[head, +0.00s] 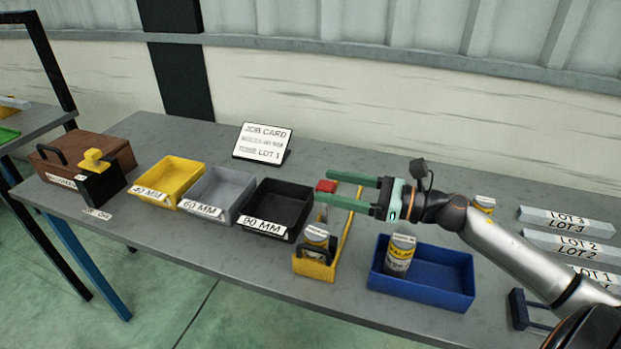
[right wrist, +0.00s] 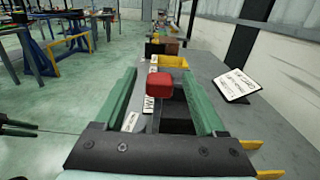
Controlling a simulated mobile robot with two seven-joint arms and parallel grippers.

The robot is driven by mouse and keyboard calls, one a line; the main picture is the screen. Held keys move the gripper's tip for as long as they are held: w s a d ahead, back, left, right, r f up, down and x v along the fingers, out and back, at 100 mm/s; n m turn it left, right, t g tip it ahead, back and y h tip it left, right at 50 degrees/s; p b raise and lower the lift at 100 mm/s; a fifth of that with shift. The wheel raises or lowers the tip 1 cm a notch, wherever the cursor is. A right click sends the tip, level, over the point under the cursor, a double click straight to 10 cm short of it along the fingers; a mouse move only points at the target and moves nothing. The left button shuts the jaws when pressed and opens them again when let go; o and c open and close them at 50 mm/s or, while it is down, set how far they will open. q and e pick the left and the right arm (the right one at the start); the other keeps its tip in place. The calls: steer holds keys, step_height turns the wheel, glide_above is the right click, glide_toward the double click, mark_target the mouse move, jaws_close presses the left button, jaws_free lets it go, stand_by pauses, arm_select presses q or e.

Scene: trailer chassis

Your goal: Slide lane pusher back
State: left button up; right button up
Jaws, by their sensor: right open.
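The lane is a narrow yellow frame (head: 345,226) on the bench. The red block (head: 326,186) at its far end looks like the lane pusher. My right gripper (head: 322,188) reaches in from the right, its green fingers open and spread on either side of the red block. In the right wrist view the red block (right wrist: 160,86) stands between the fingers, with a gap visible on each side; contact cannot be told. A labelled can (head: 317,238) stands at the near end of the lane behind a dark handle. My left gripper is not seen in the head view.
Left of the lane stand black (head: 276,208), grey (head: 219,194) and yellow (head: 173,180) bins. A blue bin (head: 437,277) with a can (head: 399,256) stands right, below my arm. A job card (head: 263,143) stands behind. Lot strips (head: 566,220) lie far right.

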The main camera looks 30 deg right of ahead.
steer(key=shift+p+x, duration=0.6)
steer(key=shift+x, duration=1.9)
jaws_close()
